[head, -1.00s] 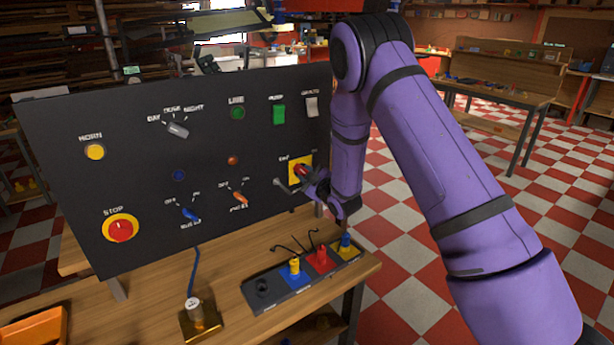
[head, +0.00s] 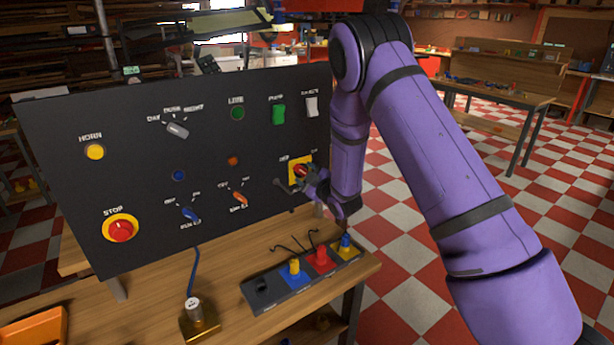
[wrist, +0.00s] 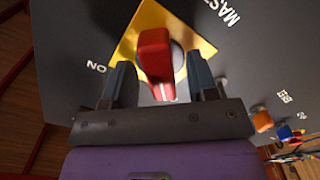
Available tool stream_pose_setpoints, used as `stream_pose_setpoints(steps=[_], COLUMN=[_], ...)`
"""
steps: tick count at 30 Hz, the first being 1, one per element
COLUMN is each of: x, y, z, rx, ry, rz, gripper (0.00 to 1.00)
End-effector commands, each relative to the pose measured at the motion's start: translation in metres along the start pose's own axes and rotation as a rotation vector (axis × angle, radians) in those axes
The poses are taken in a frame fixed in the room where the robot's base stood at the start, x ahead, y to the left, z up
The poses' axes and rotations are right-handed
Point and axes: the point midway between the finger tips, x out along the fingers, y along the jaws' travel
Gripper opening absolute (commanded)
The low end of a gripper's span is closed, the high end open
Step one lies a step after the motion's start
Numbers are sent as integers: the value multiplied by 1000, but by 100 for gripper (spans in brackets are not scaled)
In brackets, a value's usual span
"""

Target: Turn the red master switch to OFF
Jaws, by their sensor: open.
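The red master switch (wrist: 155,62) is a red handle on a yellow plate (wrist: 203,47), near the lower right of the black panel. In the head view the switch (head: 301,170) is partly hidden by my gripper. My gripper (wrist: 160,85) is open in the wrist view, with one finger on each side of the red handle and gaps showing beside it. Whether a finger touches the handle I cannot tell. "NO", the upside-down "ON" mark, shows left of the plate in the wrist view. In the head view my gripper (head: 305,185) is at the panel's lower right.
The black panel (head: 130,180) carries other controls, including a STOP button (head: 121,229), an orange switch (head: 240,197) and a blue switch (head: 189,213). A grey tray with plugs (head: 262,286) lies on the wooden bench below.

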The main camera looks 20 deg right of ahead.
Motion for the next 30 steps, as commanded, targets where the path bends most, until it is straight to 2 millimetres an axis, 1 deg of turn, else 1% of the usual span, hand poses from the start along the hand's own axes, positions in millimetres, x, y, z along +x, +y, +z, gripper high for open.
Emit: stream_pose_setpoints(steps=[2,5,12,15,18,21,24,30], x=[-5,-17,-62,-79,-93,-102,-106,-107], y=[0,0,0,0,0,0,0,0], z=[0,1,1,1,1,0,0,0], rx=[0,0,1,0,-1,0,0,0], ry=[-1,-2,-3,-3,-2,-2,0,0], rz=[0,0,-1,0,-1,-1,0,0], gripper=[53,53,53,53,53,53,53,53])
